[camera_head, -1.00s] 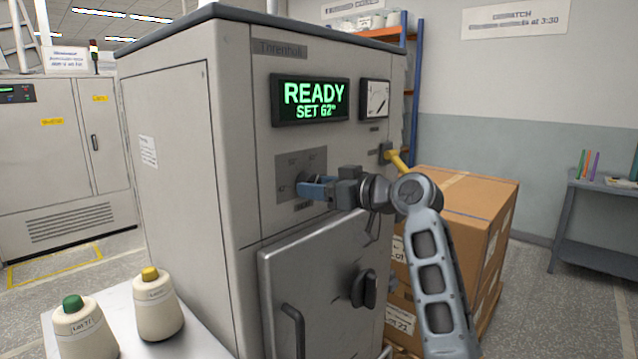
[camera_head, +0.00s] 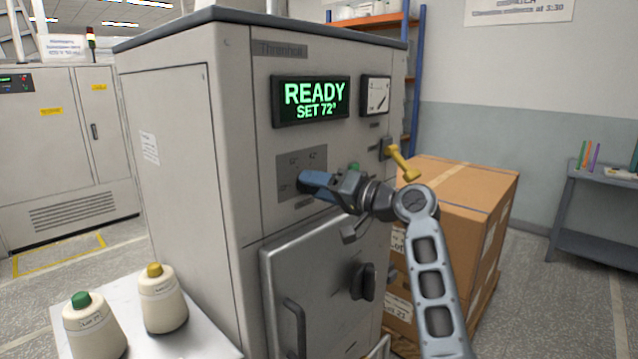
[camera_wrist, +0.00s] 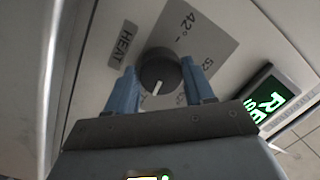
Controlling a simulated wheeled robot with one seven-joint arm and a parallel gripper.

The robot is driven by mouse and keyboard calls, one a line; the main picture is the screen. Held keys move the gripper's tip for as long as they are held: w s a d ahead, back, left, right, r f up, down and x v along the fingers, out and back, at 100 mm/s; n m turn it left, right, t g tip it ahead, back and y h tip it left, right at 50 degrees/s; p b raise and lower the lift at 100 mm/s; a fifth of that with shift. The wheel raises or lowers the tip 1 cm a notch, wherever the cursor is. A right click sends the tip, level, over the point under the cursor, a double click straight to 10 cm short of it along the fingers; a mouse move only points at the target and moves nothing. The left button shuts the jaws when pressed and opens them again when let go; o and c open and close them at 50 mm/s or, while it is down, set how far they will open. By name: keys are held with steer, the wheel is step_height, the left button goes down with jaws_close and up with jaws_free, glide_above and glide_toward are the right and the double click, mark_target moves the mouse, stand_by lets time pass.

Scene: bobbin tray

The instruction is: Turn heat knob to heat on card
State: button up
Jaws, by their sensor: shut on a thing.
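The heat knob (camera_wrist: 157,66) is a dark round dial with a white pointer line, on a grey scale plate (camera_head: 288,163) on the cabinet's front. The blue fingers of my gripper (camera_wrist: 160,82) lie on both sides of it, shut on it. In the head view my gripper (camera_head: 308,184) covers the knob, and its wrist is rolled. The wrist view shows a HEAT label (camera_wrist: 123,44) and a 42° mark beside the knob. The green display (camera_head: 311,101) reads READY, SET 72°. I cannot make out a heat card; a paper (camera_head: 150,148) on the cabinet's side is illegible.
A door with a dark knob (camera_head: 362,281) lies below the scale plate. A yellow-handled lever (camera_head: 402,163) sticks out to the right, close above my arm. Cardboard boxes (camera_head: 465,200) stand right. Two thread cones (camera_head: 162,300) stand on a table at lower left.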

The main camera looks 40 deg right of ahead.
steer(key=shift+f+m, duration=0.2)
steer(key=shift+m, duration=0.3)
steer(key=o, duration=1)
steer(key=shift+r, duration=0.1)
steer(key=shift+o, duration=0.2)
steer(key=s+d+b, duration=0.1)
steer(key=s, duration=0.6)
steer(key=shift+s+b, duration=0.3)
steer(key=shift+s, duration=0.05)
steer(key=shift+d, duration=0.1)
